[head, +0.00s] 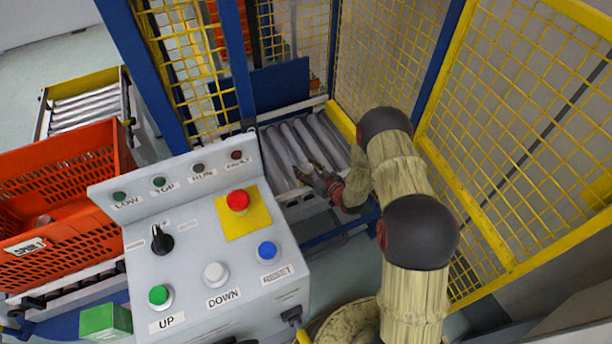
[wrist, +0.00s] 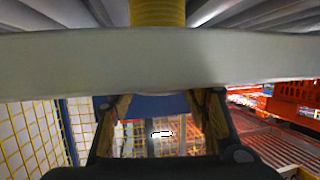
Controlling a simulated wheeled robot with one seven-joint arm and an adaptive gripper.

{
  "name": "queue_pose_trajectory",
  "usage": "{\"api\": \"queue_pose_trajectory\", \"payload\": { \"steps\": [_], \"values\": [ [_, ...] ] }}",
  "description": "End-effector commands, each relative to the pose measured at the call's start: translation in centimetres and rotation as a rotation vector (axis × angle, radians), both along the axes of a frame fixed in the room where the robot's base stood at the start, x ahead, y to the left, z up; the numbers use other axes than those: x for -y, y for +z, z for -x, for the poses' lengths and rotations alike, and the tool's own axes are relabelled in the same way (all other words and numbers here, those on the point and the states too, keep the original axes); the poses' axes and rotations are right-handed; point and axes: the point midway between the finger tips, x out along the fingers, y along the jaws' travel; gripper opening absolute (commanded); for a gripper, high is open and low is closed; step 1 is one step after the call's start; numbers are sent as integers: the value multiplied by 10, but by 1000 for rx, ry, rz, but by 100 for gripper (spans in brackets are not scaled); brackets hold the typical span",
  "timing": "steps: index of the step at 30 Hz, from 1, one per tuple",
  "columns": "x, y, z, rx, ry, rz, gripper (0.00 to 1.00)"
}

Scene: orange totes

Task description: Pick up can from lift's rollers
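The lift's rollers (head: 285,150) lie inside the mesh cage, beyond the control panel. My gripper (head: 305,172) is low over their near part. In the wrist view its fingers (wrist: 160,108) stand wide apart, their tips partly hidden by a grey bar that crosses the picture. A yellow ribbed cylinder (wrist: 158,12) shows between rollers at the top of the wrist view, cut off by the frame edge; it may be the can, but I cannot be sure. No can stands out clearly in the head view. I see nothing held between the fingers.
A control panel (head: 215,245) with buttons stands close in front, left of my arm. Yellow mesh (head: 530,120) closes off the right side, and blue posts frame the lift. An orange tote (head: 60,205) sits on a conveyor at left.

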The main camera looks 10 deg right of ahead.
Motion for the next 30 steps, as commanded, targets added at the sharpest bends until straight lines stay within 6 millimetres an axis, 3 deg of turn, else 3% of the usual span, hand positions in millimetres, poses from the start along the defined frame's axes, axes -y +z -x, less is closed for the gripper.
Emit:
{"api": "queue_pose_trajectory", "payload": {
  "steps": [19, 26, 30],
  "values": [
    [0, 0, 0, 0, 0, 0, 8],
    [0, 2, -1, 2, 0, 0, 7],
    [0, 15, -1, 5, 0, 1, 7]
  ]
}}
